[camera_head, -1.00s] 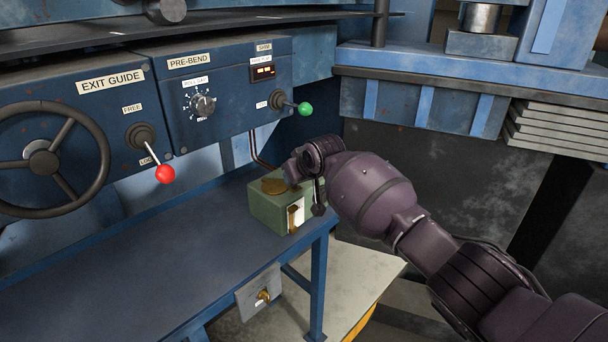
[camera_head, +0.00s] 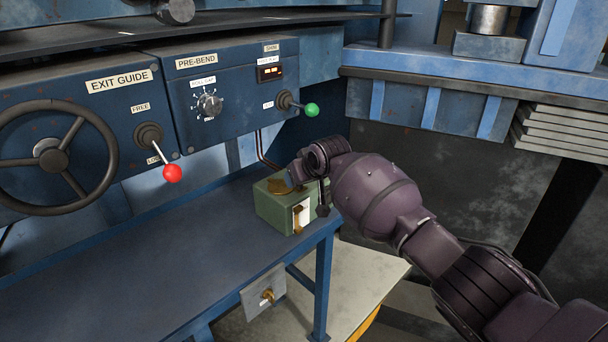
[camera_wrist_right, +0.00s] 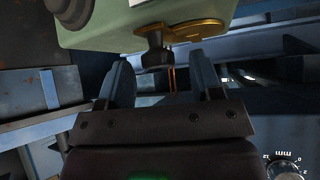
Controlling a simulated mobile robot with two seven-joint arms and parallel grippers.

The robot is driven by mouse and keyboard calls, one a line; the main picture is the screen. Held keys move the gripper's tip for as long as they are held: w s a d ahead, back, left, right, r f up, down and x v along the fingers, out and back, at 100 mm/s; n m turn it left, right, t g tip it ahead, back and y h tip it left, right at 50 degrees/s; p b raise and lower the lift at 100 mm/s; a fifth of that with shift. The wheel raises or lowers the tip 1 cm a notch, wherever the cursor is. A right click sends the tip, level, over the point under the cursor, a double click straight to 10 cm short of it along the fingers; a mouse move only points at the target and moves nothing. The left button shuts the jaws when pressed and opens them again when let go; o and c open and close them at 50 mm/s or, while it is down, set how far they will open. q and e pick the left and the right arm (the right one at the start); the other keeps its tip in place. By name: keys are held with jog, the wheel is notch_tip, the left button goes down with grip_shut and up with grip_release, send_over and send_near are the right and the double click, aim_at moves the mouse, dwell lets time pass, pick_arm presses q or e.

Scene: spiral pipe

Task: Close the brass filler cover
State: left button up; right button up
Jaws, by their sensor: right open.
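The brass filler cover (camera_head: 279,187) is a flat round disc at the top of a green box (camera_head: 272,212) on the blue bench. The cover also shows in the right wrist view (camera_wrist_right: 198,31), along the green box's edge. Beside it there is a dark knob-like piece (camera_wrist_right: 154,48), in front of the gap between my fingers. My right gripper (camera_wrist_right: 164,82) is open, with nothing clearly held between its fingers. In the head view it is at the box's top, and its fingers are largely hidden. My left gripper is out of view.
The blue bench top (camera_head: 150,260) is clear left of the box. Behind it are a control panel with a green-knobbed lever (camera_head: 312,110), a red-knobbed lever (camera_head: 172,173) and a handwheel (camera_head: 53,160). A thin pipe (camera_head: 262,150) runs down behind the box.

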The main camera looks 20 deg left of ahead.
jog(key=shift+s+d+r, duration=0.1)
jog(key=v, duration=1)
jog(key=shift+r, duration=0.25)
jog(key=shift+s+d, duration=0.1)
